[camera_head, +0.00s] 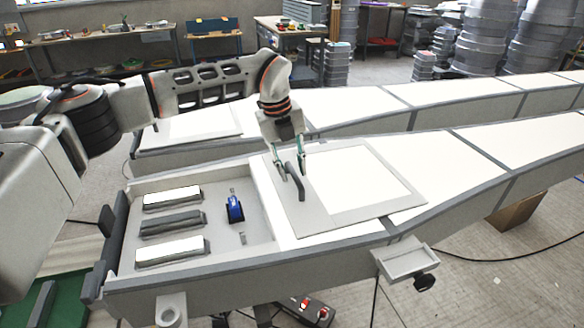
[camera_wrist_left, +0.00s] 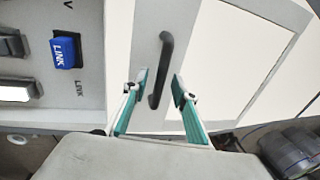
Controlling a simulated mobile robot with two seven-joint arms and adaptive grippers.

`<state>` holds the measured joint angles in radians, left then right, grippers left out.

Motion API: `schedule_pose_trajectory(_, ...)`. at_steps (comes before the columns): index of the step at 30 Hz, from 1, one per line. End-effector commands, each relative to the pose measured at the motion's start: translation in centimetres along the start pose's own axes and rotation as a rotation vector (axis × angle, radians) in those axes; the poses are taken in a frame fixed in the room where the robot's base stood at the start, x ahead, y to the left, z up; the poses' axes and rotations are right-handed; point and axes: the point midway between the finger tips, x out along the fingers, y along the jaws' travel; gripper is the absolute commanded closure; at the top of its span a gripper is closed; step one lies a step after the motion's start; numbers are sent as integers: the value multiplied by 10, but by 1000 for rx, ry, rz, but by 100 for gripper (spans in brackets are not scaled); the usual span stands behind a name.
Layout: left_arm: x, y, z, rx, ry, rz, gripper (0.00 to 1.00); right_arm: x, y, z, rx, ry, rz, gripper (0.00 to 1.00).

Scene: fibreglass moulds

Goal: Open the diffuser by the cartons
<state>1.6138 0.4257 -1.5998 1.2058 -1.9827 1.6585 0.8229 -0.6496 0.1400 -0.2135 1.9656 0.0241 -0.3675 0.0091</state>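A diffuser, a pale framed panel (camera_head: 375,205) with a white window, lies on the near long mould. Its dark bar handle (camera_head: 296,186) is on the left part of the frame. It also shows in the left wrist view (camera_wrist_left: 165,62). My left gripper (camera_head: 290,168) is at the handle, fingers pointing down. In the wrist view its green fingers (camera_wrist_left: 158,88) are apart, one on each side of the handle, with gaps visible. Left of the panel an uncovered bay (camera_head: 215,255) shows several light strips and a blue LINK switch (camera_head: 235,209). My right gripper is not in view.
A brown carton (camera_head: 517,210) stands on the floor beneath the near mould's right side. A second long mould with a similar panel (camera_head: 205,125) runs behind. A small tray (camera_head: 404,259) juts from the near mould's front. Workbenches and stacked grey drums stand at the back.

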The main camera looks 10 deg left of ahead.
Motion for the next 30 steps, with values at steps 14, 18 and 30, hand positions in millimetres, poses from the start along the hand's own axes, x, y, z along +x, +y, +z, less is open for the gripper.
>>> schedule_pose_trajectory(14,-40,-1,1,-1,-3,-4,72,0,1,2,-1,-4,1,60)
schedule_pose_trajectory(18,-69,-1,1,0,-4,-3,72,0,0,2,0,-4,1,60)
schedule_pose_trajectory(30,-118,0,0,-1,0,0,72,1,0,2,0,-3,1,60)
